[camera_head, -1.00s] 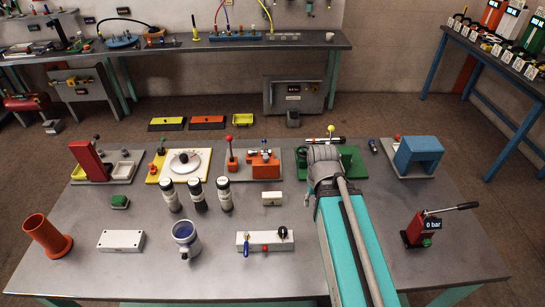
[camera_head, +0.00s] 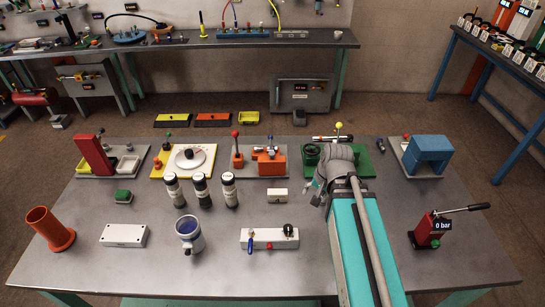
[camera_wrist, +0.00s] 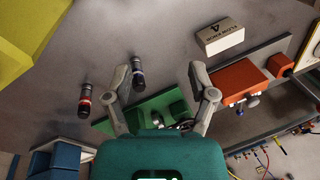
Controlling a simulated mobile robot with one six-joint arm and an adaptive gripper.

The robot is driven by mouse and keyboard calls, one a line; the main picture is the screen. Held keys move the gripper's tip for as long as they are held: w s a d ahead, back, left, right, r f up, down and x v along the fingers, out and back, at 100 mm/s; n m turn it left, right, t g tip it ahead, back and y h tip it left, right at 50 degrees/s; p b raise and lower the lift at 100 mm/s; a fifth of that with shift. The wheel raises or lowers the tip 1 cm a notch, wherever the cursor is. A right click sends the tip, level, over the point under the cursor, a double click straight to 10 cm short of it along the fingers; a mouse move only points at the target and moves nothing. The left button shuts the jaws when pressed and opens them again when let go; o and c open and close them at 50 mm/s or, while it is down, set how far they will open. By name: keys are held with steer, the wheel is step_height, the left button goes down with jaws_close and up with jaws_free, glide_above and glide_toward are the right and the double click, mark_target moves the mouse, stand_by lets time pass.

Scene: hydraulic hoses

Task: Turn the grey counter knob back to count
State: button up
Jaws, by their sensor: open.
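I cannot make out the grey counter knob for certain. My gripper (camera_head: 318,193) is beside the front of the green station (camera_head: 313,160) in the head view, with my wrist hiding part of that station. A dark round part (camera_head: 310,150) shows on the station's left, too small to name surely. In the wrist view my gripper (camera_wrist: 166,94) is open, its two fingers wide apart with nothing held. The green station (camera_wrist: 150,107) shows beyond and between them. A small white lettered block (camera_wrist: 221,37) lies on the table to the right; it also shows in the head view (camera_head: 277,196).
An orange station (camera_head: 272,163) stands left of the green one, and a blue block (camera_head: 429,154) right. Three dark-and-white cylinders (camera_head: 200,190) stand further left. Two small banded cylinders (camera_wrist: 137,74) show in the wrist view. Bare tabletop (camera_head: 345,190) lies around my gripper.

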steer(key=w+a+f+m+t+y+b, duration=0.1)
steer(key=w+a+m+t+y+b, duration=0.25)
steer(key=w+m, duration=0.4)
steer(key=m+t+y+b, duration=0.4)
steer(key=m+t+b, duration=0.1)
steer(key=m, duration=1)
glide_toward(273, 153)
steer(key=v, duration=0.3)
steer(key=shift+r, duration=0.25)
steer(key=shift+g, duration=0.25)
steer(key=b+x, duration=0.5)
steer(key=x, duration=0.8)
steer(key=shift+w+a+f, duration=0.15)
steer(key=shift+w+f, duration=0.05)
steer(key=shift+w, duration=0.05)
